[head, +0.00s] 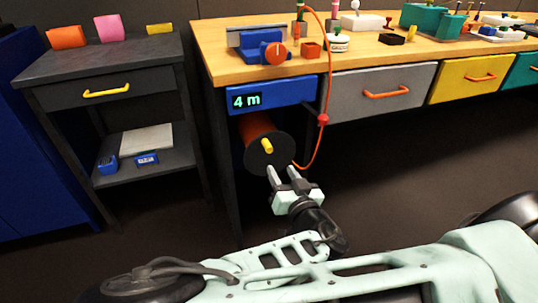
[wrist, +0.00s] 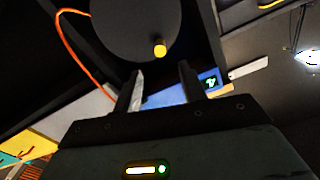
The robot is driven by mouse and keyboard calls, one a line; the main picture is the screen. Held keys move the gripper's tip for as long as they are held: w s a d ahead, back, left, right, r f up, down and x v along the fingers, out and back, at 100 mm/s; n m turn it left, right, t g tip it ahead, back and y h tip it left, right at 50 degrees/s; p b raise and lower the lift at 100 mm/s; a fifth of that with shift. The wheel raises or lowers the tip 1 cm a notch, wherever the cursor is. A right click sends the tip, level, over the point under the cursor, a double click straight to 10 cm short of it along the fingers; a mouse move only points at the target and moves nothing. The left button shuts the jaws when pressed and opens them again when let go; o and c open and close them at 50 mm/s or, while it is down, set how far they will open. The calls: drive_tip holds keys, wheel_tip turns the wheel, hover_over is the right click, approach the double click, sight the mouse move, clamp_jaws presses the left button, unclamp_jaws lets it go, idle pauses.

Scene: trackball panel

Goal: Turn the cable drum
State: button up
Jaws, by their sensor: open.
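The cable drum (head: 256,136) hangs under the left end of the workbench, with orange cable wound behind a dark round flange. A yellow crank knob (head: 267,146) sticks out from the flange. My gripper (head: 281,170) is open and empty, just below and in front of the flange, its fingers pointing toward it. In the wrist view the flange (wrist: 125,25) fills the top, and the yellow knob (wrist: 159,47) sits beyond the fingertips (wrist: 161,72), roughly between them and apart from them. A blue panel (head: 272,95) above the drum reads "4 m".
An orange cable (head: 329,75) loops from the bench top through a red piece (head: 322,119) and down toward the drum. A bench leg (head: 225,160) stands left of the drum. A dark side table (head: 110,70) is further left. Grey and yellow drawers (head: 365,92) are to the right, with open floor below.

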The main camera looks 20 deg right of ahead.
sight(271, 153)
drive_tip(key=w+b, duration=0.1)
drive_tip(key=w, duration=0.9)
drive_tip(key=shift+w, duration=0.25)
clamp_jaws()
